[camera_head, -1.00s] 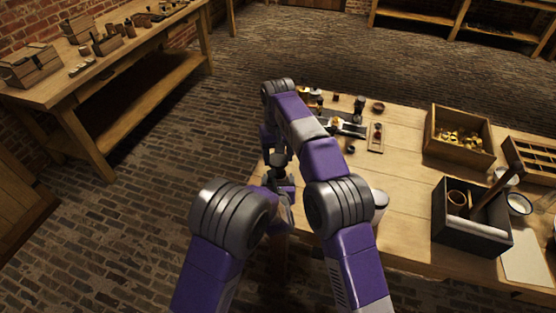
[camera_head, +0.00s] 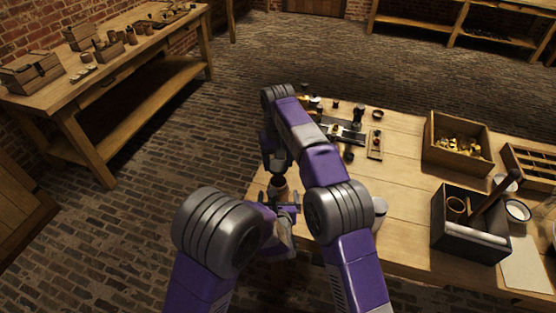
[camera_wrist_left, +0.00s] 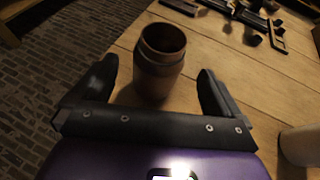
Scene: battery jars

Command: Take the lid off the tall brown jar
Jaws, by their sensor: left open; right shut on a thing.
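The tall brown jar (camera_wrist_left: 160,62) stands upright on the table in the left wrist view, with its round mouth open and no lid on it. In the head view part of it shows as a small brown shape (camera_head: 279,184). My left gripper (camera_head: 280,207) is open, its fingers spread either side of the jar's near side and apart from it; they also show in the left wrist view (camera_wrist_left: 152,88). My right gripper (camera_head: 277,168) is shut above the jar. Its arm hides most of its grip; the lid in it cannot be made out clearly.
A wooden crate of brass pieces (camera_head: 459,148) and a dark box (camera_head: 470,238) stand at the right of the table (camera_head: 405,180). A pale cylinder (camera_head: 379,211) stands close right of my right arm. Small parts and a black tool (camera_head: 358,115) lie at the far edge.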

